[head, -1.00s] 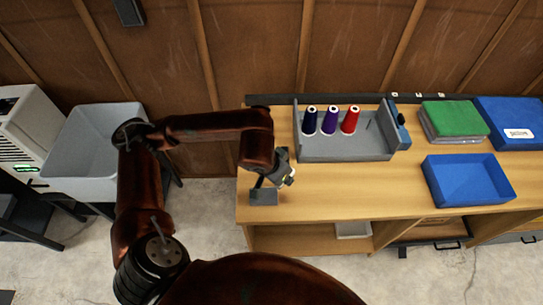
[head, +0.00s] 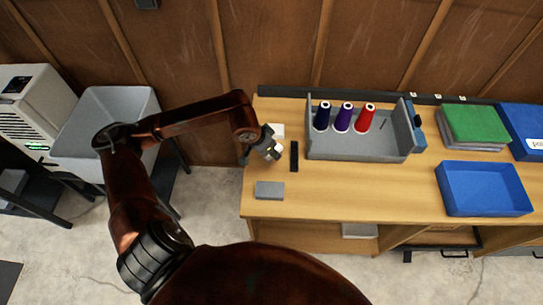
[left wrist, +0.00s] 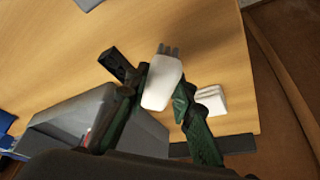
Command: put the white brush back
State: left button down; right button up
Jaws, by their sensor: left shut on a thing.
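My left gripper (head: 270,150) is over the left end of the wooden workbench (head: 345,196). It is shut on the white brush (left wrist: 162,84), whose grey bristles point to the top of the left wrist view. In the head view only a small white part of the brush (head: 279,149) shows at the fingertips. The two dark green fingers (left wrist: 160,100) close on either side of it. A white block (head: 278,130) lies just behind the gripper and also shows in the left wrist view (left wrist: 211,100). My right gripper is not in view.
A black bar (head: 294,156) lies right of the gripper, and a grey block (head: 269,190) in front. A grey tray (head: 350,148) holds three thread cones. A blue tray (head: 484,188) and green stack (head: 474,124) are farther right. A grey bin (head: 105,107) stands left of the bench.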

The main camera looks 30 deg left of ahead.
aim_at(271, 157)
pick_arm(q)
jog(key=shift+w+a+f, duration=0.1)
jog(key=shift+a+f, duration=0.1)
jog(key=shift+f, duration=0.1)
notch_tip(271, 157, down, 3)
jog(key=shift+a+f, duration=0.15)
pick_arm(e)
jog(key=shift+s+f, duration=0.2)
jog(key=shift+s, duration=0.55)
pick_arm(q)
jog(key=shift+f+b, duration=0.1)
jog(key=shift+b, duration=0.25)
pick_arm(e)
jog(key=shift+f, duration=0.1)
pick_arm(q)
jog(key=c, duration=2.1)
grip_release()
jog(key=shift+f, duration=0.15)
jog(key=o, duration=0.4)
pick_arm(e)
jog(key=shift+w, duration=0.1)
